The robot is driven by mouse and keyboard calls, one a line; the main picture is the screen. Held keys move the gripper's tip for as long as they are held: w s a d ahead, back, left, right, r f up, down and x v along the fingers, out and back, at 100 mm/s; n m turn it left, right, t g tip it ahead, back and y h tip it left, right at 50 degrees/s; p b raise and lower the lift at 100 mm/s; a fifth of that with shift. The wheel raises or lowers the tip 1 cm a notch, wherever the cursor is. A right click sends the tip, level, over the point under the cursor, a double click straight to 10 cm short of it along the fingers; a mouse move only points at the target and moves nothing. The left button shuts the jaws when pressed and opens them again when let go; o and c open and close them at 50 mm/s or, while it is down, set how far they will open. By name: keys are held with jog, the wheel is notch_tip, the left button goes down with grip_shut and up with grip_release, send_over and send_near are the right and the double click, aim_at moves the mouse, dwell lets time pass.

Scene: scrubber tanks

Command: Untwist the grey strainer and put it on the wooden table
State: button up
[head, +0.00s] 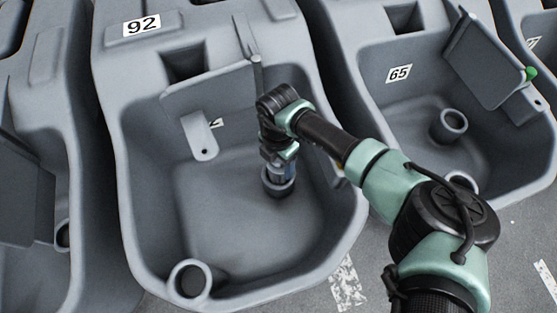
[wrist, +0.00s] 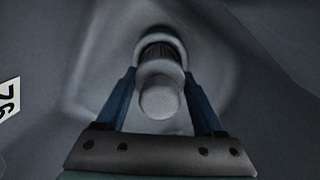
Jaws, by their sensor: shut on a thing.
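The grey strainer (wrist: 158,98) is in the middle of the wrist view, with a rounded light-grey end towards the camera and a dark ribbed band behind it. My gripper (wrist: 159,76) is shut on it, with one blue finger on each side. In the head view my gripper (head: 280,172) points down inside the tank marked 92 (head: 215,205). A dark round collar (head: 278,188) shows at the fingertips, low in the tank. My wrist hides most of the strainer there. The wooden table is not in view.
A hinged lid (head: 215,97) stands raised at the tank's back, left of my wrist. An open pipe (head: 190,281) stands at the tank's front left. Another tank marked 65 (head: 425,110) is on the right. The tank's high rim surrounds my gripper.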

jog(key=shift+c, duration=1.2)
jog(key=shift+r+n+p, duration=0.1)
jog(key=shift+n+p, duration=0.5)
jog(key=shift+n, duration=0.2)
jog(key=shift+o, duration=0.2)
jog(key=shift+d+n+p, duration=0.1)
jog(key=shift+n+p, duration=0.2)
jog(key=shift+n, duration=0.5)
jog(key=shift+n+p, duration=0.55)
jog(key=shift+n, duration=0.25)
jog(key=shift+r+p, duration=0.9)
jog(key=shift+p, duration=0.35)
